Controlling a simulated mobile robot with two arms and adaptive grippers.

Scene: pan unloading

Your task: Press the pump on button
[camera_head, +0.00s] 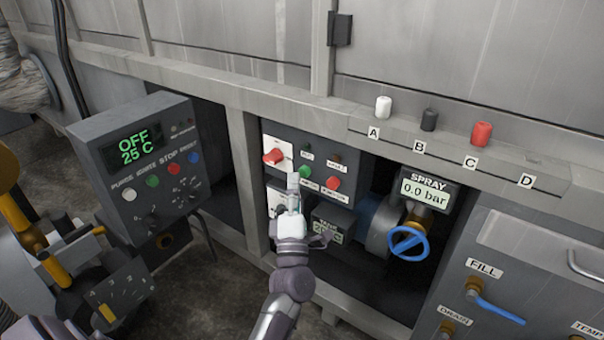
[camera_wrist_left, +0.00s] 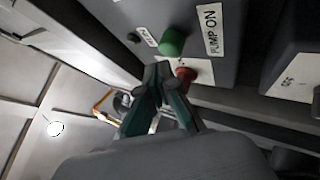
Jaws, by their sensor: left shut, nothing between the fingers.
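The pump on button is a green round knob (camera_wrist_left: 172,42) beside a white PUMP ON label (camera_wrist_left: 211,29) in the left wrist view. In the head view the green button (camera_head: 305,173) sits on the grey control panel (camera_head: 320,157). My left gripper (camera_head: 293,182) is shut and empty, in front of the panel and just left of the green button. In the left wrist view its fingertips (camera_wrist_left: 158,72) are just below the green button. I cannot tell whether they touch it. My right gripper is not in view.
A red button (camera_head: 333,183) is right of the green one, and a red knob (camera_head: 275,156) is at the panel's upper left. A blue valve wheel (camera_head: 408,243) and spray display (camera_head: 426,189) stand to the right. A metal frame rail (camera_head: 250,100) runs above the panel.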

